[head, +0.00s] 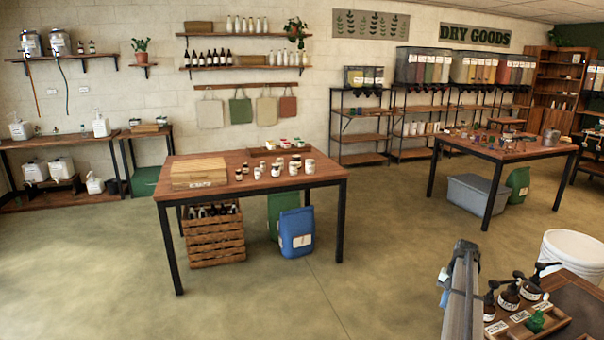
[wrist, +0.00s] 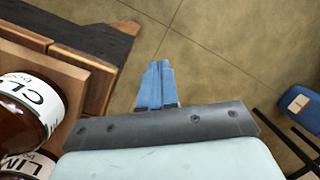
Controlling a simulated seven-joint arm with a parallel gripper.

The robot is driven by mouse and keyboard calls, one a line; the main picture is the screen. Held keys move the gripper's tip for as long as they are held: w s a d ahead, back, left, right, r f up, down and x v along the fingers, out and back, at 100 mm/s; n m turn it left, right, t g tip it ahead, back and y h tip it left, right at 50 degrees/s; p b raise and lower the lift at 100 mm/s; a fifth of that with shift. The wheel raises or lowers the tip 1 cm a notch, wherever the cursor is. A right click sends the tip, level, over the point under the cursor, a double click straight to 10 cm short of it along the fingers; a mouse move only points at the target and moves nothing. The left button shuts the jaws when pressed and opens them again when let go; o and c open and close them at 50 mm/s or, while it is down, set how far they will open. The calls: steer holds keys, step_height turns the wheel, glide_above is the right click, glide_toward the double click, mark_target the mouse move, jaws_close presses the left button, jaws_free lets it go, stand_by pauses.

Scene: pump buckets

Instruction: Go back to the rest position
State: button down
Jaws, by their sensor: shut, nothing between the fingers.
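My gripper (wrist: 155,85) shows in the wrist view with its blue fingers together and nothing between them. It hangs over bare floor, just off the edge of a wooden counter. Brown pump bottles stand by it at the left of the wrist view, one (wrist: 28,110) with a white label starting "CL" and a partly cut-off one (wrist: 30,165) starting "LIM". In the head view my arm rises at the lower right, left of several dark pump bottles (head: 509,298). The fingertips are hard to make out there.
The counter (head: 585,290) holds a wooden tray with label cards and a small green item (head: 535,321). A white bucket (head: 572,255) stands behind the bottles. A table (head: 255,180) with jars stands mid-room, another (head: 510,150) at right. The floor (head: 330,300) between is clear.

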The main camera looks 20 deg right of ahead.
steer(key=s+a+f+n+g, duration=0.1)
steer(key=s+a+f+n, duration=0.15)
steer(key=a+f, duration=0.75)
steer(key=s+a+f+n+g, duration=0.1)
steer(key=s+a+f, duration=0.2)
steer(key=a+f, duration=0.75)
steer(key=s+a+f+n+g, duration=0.15)
steer(key=a+f, duration=0.35)
steer(key=a, duration=1.1)
steer(key=s+a+f+n+g, duration=0.1)
steer(key=s+a+f, duration=0.1)
steer(key=s+a, duration=0.4)
steer(key=s+a+f+n+g+h, duration=0.1)
steer(key=s+a+f+n, duration=0.1)
steer(key=s+a, duration=0.5)
steer(key=s+a+f+n+g+h, duration=0.1)
steer(key=s+a, duration=0.6)
steer(key=s, duration=0.9)
step_height(320, 180, down, 3)
steer(key=shift+r+n, duration=0.1)
steer(key=shift+n, duration=0.6)
